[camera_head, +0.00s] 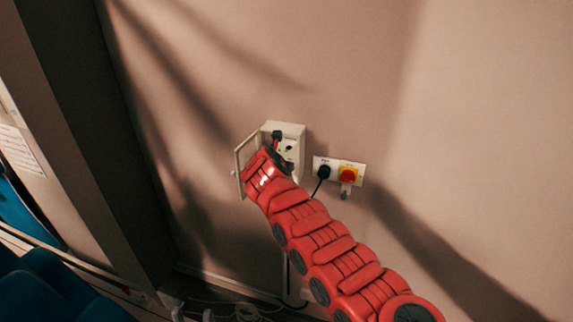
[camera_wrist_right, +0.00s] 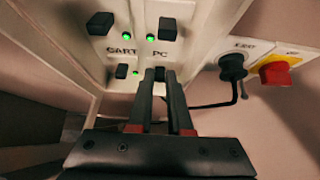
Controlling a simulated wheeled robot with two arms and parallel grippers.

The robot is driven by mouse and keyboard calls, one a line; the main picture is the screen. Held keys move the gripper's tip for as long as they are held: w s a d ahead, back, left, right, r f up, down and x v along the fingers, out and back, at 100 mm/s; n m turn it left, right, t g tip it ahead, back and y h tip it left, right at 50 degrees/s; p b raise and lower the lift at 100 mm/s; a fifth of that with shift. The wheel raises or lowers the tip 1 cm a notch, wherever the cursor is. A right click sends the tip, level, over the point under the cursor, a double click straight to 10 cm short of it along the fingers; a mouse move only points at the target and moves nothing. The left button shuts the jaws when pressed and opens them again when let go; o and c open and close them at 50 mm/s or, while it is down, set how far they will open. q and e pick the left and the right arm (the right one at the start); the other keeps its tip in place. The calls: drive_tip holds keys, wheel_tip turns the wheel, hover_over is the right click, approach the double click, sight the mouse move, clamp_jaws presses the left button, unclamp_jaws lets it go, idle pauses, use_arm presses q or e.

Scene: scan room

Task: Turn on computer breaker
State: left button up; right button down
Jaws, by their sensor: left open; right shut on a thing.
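A cream breaker box (camera_head: 291,138) with an open door (camera_head: 241,160) is on the wall in the head view. In the right wrist view its panel (camera_wrist_right: 135,15) carries black switches and lit green lamps, with labels "CART" and "PC". My right gripper (camera_wrist_right: 160,80) is at the panel, its fingers shut around the small dark switch (camera_wrist_right: 159,73) below the "PC" label. The fingers partly hide this switch. In the head view my red right arm reaches the box and covers its lower part. My left gripper is not in view.
Right of the box is a wall plate with a black plug (camera_head: 323,171) and a red knob on yellow (camera_head: 348,174). The open door stands close to the left of my wrist. Cables (camera_head: 245,312) lie on the floor below. Blue chairs (camera_head: 45,285) are at lower left.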

idle(0.4)
drive_tip(key=c, duration=1.1)
unclamp_jaws()
drive_tip(key=shift+r, duration=0.1)
drive_tip(key=b+v, duration=0.6)
drive_tip(key=v, duration=1.1)
drive_tip(key=shift+r, duration=0.15)
